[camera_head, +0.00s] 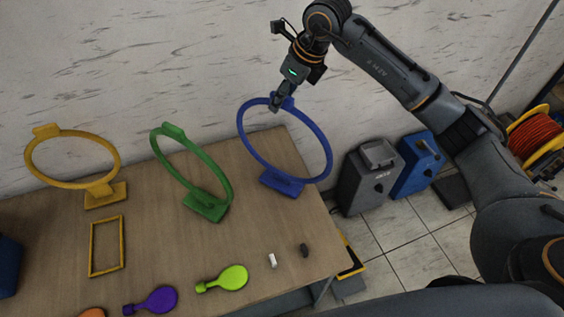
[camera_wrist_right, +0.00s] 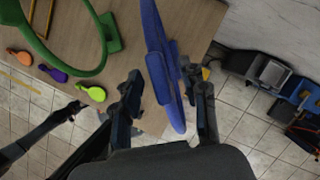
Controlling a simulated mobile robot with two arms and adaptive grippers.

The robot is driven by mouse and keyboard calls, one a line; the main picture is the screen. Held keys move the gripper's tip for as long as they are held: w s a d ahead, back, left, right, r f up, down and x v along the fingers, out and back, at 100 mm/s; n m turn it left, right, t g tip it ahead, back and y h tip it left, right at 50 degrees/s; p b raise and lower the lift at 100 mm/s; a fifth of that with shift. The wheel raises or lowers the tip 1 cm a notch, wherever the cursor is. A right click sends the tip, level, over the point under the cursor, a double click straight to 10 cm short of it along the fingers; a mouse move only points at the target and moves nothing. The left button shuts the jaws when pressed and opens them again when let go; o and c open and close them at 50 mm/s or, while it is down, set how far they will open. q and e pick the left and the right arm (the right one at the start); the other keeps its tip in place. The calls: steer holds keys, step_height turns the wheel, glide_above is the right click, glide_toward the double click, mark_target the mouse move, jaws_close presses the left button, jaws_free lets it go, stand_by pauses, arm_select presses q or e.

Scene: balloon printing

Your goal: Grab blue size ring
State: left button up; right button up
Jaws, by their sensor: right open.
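The blue size ring (camera_head: 329,153) stands upright on its blue base (camera_head: 282,183) at the right end of the table in the head view. My right gripper (camera_head: 281,104) is at the tab on top of the ring. In the right wrist view the ring (camera_wrist_right: 158,70) is seen nearly edge-on between the two spread fingers of my right gripper (camera_wrist_right: 168,97). The gripper is open, and I cannot tell whether a finger touches the ring. A dark arm, likely my left one (camera_wrist_right: 45,130), shows at lower left in the wrist view; its finger state is unclear.
A green ring (camera_head: 226,176) and a yellow ring (camera_head: 71,184) stand to the left on the table (camera_head: 160,238). Grey and blue canisters (camera_head: 414,168) stand on the floor at right.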

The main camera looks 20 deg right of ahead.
steer(key=shift+w+a+f, duration=0.15)
steer(key=shift+f, duration=0.3)
jaws_close()
steer(key=shift+r, duration=0.2)
